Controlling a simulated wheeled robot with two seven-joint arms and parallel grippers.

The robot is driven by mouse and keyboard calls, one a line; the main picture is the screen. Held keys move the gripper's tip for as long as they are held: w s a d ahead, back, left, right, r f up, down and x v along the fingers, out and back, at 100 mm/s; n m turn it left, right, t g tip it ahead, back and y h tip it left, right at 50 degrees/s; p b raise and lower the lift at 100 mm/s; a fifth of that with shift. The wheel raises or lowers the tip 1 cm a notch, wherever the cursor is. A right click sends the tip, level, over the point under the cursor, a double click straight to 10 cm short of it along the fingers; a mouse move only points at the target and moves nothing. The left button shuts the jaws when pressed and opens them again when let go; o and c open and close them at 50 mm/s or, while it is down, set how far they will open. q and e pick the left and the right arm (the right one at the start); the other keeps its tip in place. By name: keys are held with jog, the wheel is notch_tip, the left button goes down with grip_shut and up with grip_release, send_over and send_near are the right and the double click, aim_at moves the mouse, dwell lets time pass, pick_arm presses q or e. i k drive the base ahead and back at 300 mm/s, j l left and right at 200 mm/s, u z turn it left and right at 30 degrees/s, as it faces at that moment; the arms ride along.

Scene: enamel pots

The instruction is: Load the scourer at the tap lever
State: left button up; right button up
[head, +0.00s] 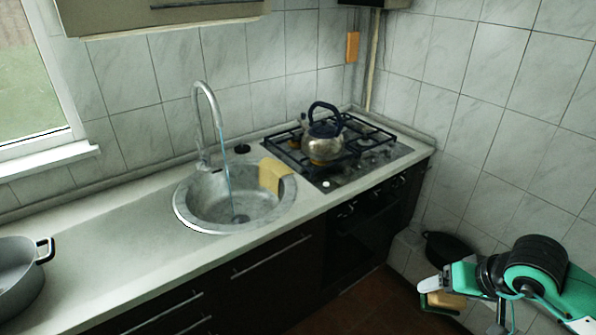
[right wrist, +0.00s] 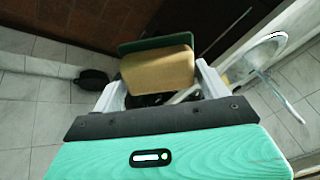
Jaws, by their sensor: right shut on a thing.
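The scourer (head: 446,301), a tan sponge block, is held in my right gripper (head: 436,288), low at the right of the head view, well away from the sink. In the right wrist view the scourer (right wrist: 158,72) sits between the fingers, with a dark green layer (right wrist: 150,43) along its far edge. The tap (head: 203,120) stands behind the round sink, with a blue stream falling from its spout. Its lever (head: 204,158) seems to be at the base, small and hard to make out. My left gripper is out of view.
The grey sink (head: 190,212) is set in the counter, with a yellow cloth (head: 274,174) over its rim. A kettle (head: 322,142) stands on the hob. A grey pot (head: 18,272) stands at the left. A black pot (head: 447,246) is low by the right wall. The counter between is clear.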

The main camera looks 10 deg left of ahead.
aim_at(200, 158)
jog(key=i+u, duration=0.1)
jog(key=u, duration=0.35)
jog(key=i+u, duration=0.1)
jog(key=u, duration=0.35)
jog(key=i+u, duration=0.1)
jog(key=u, duration=0.35)
jog(key=i+l+u, duration=0.35)
jog(key=i, duration=0.2)
jog(key=i+l+u, duration=0.3)
jog(key=i+l, duration=0.2)
jog(key=l, duration=0.15)
